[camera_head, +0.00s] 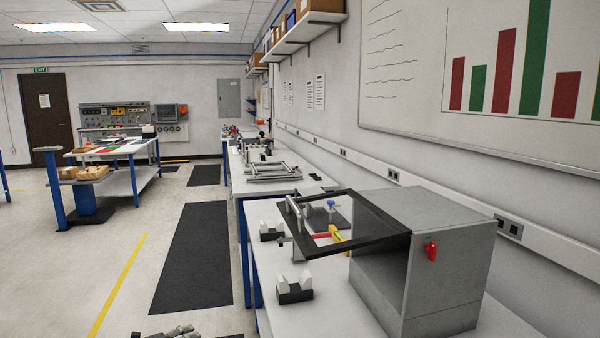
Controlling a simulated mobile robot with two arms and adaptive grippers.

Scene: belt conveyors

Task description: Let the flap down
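The flap (384,238) is a see-through panel in a dark frame on a grey box (440,250). It is raised and sticks out roughly level to the left from the top of the box. A pale bar handle (296,215) is at its outer left end. A few grey gripper parts (180,332) show at the bottom edge, well left of and apart from the flap. They seem to be my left gripper; its fingers cannot be made out. My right gripper is out of view.
A red knob (431,250) is on the box's side. Two black-and-white blocks (295,289) (272,232) stand on the white bench (335,315) left of the box. Red and yellow tools (338,236) show beneath the flap. The aisle floor (130,225) is open.

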